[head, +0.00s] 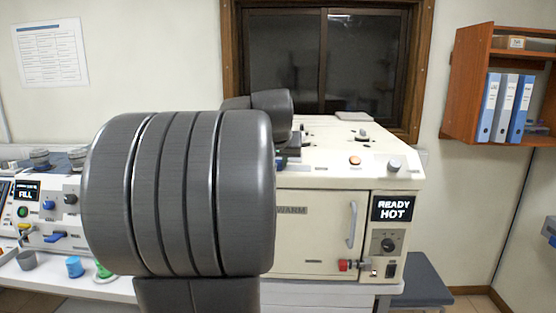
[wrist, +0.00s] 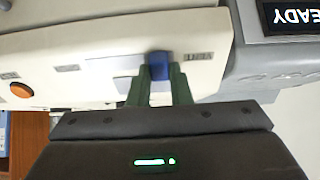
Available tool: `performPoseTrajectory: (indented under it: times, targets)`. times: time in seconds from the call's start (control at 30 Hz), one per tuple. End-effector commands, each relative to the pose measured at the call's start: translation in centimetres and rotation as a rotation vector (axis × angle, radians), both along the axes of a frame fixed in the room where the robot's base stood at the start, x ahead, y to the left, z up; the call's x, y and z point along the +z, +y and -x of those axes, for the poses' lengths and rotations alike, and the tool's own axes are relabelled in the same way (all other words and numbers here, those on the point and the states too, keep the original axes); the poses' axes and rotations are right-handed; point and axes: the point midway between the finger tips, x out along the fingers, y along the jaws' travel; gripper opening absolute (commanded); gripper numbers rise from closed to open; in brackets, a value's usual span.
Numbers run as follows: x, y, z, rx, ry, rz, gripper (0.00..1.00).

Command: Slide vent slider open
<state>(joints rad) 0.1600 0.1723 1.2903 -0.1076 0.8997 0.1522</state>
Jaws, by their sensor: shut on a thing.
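The vent slider (wrist: 159,64) shows in the wrist view as a small blue knob on the pale top panel of a cream machine. My gripper (wrist: 161,74) has its two green fingers closed on either side of the blue knob. A pale plate lies beside the knob, with small labels at both sides of it, too small to read. In the head view the cream machine (head: 315,232) stands right of centre. My dark arm hides much of its left part there, and the slider cannot be made out.
An orange button (head: 355,160) and a grey knob (head: 394,166) sit on the machine's top edge. A READY HOT display (head: 394,208) is on its front. Another machine with a FILL display (head: 27,195) stands left. Binders (head: 505,108) fill a wall shelf at right.

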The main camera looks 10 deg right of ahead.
Motion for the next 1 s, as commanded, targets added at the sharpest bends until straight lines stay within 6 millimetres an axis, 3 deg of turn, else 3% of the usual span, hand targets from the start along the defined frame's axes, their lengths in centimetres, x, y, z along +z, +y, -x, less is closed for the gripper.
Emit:
performPoseTrajectory:
  times: [0.4, 0.83, 0.87, 0.97, 1.0]
  targets:
    - [0.1, -6.2, 1.8, -0.005, 0.003, 0.0, 0.0]
    - [0.0, -7.1, 2.1, -0.001, 0.001, 0.003, 0.0]
    - [0.0, -7.1, 2.1, -0.001, 0.001, 0.003, 0.2]
    - [0.0, -7.1, 2.0, -0.001, 0.001, 0.003, 0.4]
    - [0.0, -7.1, 2.0, -0.002, 0.001, 0.002, 0.4]
